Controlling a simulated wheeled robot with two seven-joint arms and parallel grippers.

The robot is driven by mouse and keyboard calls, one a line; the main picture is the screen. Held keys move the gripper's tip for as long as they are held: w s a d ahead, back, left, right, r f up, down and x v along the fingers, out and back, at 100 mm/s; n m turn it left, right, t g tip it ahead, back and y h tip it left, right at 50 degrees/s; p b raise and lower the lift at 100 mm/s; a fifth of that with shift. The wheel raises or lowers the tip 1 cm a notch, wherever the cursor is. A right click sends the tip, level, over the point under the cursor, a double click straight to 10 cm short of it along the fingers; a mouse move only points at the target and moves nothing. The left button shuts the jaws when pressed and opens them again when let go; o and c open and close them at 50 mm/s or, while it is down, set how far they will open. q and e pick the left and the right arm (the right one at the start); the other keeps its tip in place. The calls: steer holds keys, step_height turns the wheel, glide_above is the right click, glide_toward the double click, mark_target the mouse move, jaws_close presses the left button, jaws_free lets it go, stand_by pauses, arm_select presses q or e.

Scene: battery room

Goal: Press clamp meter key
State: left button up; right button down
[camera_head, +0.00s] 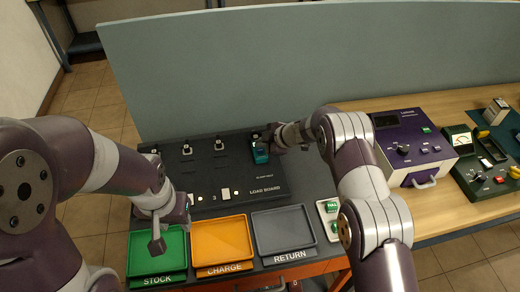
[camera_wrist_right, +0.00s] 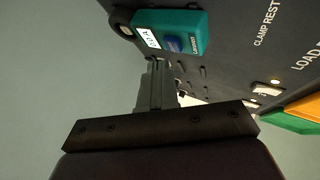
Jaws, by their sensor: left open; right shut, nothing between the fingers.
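The teal clamp meter (camera_head: 261,155) rests on the dark load board (camera_head: 275,186), by the clamp rest label. In the right wrist view the clamp meter (camera_wrist_right: 185,24) shows a white display and a blue key (camera_wrist_right: 173,44). My right gripper (camera_head: 269,136) is at the clamp meter's right side, shut and empty. In the right wrist view its fingertips (camera_wrist_right: 158,66) point toward the key and appear just short of it; contact cannot be made out. My left gripper (camera_head: 157,242) is open and empty above the green stock tray (camera_head: 134,266).
An orange charge tray (camera_head: 250,228) and a grey return tray (camera_head: 312,222) stand at the board's front. A purple instrument (camera_head: 412,141) sits on the wooden table to the right. A grey-green partition (camera_head: 280,70) rises behind the board.

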mark_target(262, 153)
step_height(262, 153, up, 5)
steer(key=p, duration=0.4)
steer(key=shift+f, duration=0.1)
stand_by(0.5)
